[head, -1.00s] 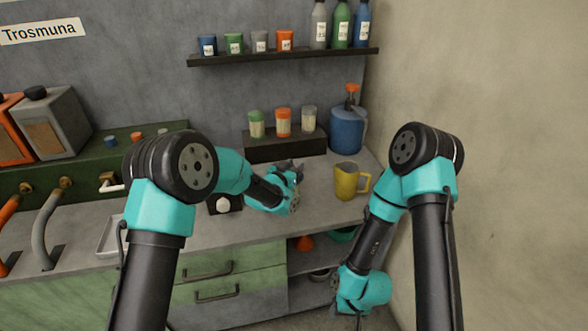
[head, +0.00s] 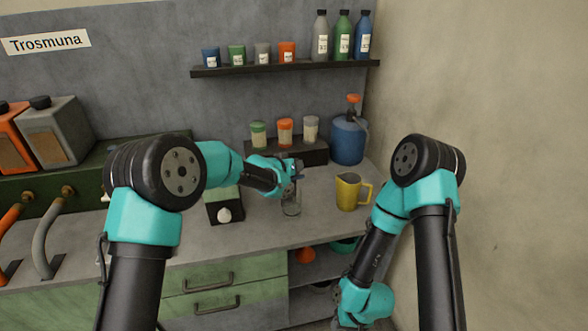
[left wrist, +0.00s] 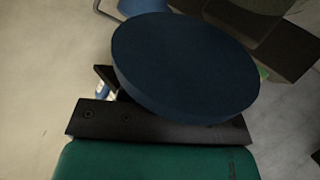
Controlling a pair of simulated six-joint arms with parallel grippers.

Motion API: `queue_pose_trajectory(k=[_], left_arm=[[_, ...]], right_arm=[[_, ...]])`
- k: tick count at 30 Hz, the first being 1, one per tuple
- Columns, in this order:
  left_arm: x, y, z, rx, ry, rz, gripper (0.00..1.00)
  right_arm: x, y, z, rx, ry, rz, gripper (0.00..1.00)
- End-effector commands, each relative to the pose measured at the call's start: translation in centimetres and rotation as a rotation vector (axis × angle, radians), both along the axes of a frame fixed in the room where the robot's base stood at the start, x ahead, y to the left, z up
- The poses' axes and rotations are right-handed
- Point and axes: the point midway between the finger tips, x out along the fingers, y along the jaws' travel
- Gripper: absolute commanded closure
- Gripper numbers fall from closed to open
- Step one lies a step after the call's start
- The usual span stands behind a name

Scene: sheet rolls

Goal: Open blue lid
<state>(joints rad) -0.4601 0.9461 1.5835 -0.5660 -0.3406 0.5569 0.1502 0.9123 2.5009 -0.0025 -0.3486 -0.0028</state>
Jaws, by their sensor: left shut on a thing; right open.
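A round dark blue lid (left wrist: 185,62) fills the middle of the left wrist view, seen from above. My left gripper (head: 293,179) is shut on the blue lid. In the head view a clear glass jar (head: 291,208) shows directly below this gripper, over the counter. Whether the lid still sits on the jar, and whether the jar touches the counter, cannot be told. My right gripper (head: 342,322) is open, low at the bottom of the head view, in front of the open shelves and away from the jar; its fingers are mostly hidden.
A yellow jug (head: 348,191) stands right of the jar. A green and black device with a white knob (head: 224,215) stands left. Behind are a black riser (head: 290,152) with lidded jars and a blue canister (head: 347,140). The counter right of the jar is partly clear.

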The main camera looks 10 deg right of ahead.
Motion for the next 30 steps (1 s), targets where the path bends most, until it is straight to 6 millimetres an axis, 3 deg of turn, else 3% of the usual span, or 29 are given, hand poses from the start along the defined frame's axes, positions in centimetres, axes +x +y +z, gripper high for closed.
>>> queue_pose_trajectory(k=[16,17,23,30], left_arm=[[0.12,-0.02,0.09,-0.002,0.020,0.000,1.00],[0.12,-0.02,0.09,-0.002,0.020,0.000,0.64],[0.12,-0.02,0.08,-0.001,0.020,-0.001,0.45],[0.11,0.00,0.08,-0.001,0.020,-0.001,0.44]], right_arm=[[0.00,0.00,0.00,0.000,0.000,0.000,0.57],[0.00,0.00,0.00,0.000,0.000,0.000,0.57],[0.00,0.00,0.00,0.000,0.000,0.000,0.57],[0.00,0.00,0.00,0.000,0.000,0.000,0.57]])
